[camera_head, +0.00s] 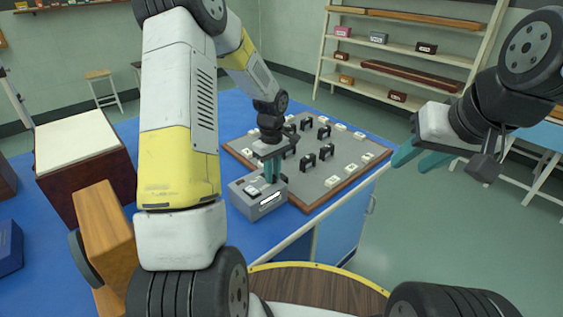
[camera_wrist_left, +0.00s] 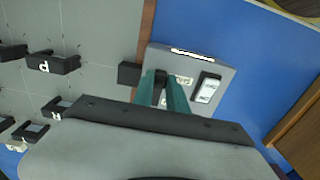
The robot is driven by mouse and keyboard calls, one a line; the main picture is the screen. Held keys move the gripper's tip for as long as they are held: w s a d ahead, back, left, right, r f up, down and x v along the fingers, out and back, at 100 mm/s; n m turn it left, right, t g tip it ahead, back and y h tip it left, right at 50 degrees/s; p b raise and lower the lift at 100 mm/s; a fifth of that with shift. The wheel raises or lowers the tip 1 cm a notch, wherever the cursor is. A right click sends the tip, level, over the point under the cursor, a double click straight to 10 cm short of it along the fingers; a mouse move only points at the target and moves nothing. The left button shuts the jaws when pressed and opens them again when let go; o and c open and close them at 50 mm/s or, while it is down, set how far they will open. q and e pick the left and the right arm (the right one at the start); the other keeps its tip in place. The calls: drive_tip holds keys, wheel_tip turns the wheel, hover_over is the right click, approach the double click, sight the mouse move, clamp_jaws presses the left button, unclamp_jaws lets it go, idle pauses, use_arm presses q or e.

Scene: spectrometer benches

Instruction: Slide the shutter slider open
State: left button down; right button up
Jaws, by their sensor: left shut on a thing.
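A grey box (camera_head: 262,203) with a white label strip stands on the blue bench top beside the brown-framed grey board. In the left wrist view the box (camera_wrist_left: 222,72) shows a black-framed white rocker and small white labels on its top face. My left gripper (camera_head: 271,178) points down onto the top of the box. Its teal fingers (camera_wrist_left: 165,88) are shut on a small dark knob, which I take to be the shutter slider (camera_wrist_left: 161,77); the fingers hide most of it. My right gripper (camera_head: 420,160) hangs over the floor at the right, fingers apart and empty.
The grey board (camera_head: 318,178) carries several black holders and white labels. A dark red box with a cream top (camera_head: 77,137) and a wooden block (camera_head: 104,230) stand at the left. The floor at the right is clear before a shelf rack (camera_head: 400,50).

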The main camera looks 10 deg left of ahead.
sight(263, 175)
idle(0.7)
use_arm(q)
drive_tip(key=w+a, duration=0.1)
drive_tip(key=a, duration=0.1)
drive_tip(key=w+a, duration=0.2)
drive_tip(key=shift+r, duration=0.1)
drive_tip(key=shift+w, duration=0.1)
drive_tip(key=c, duration=1.3)
unclamp_jaws()
wheel_tip(263, 175, up, 8)
drive_tip(key=shift+f, duration=0.15)
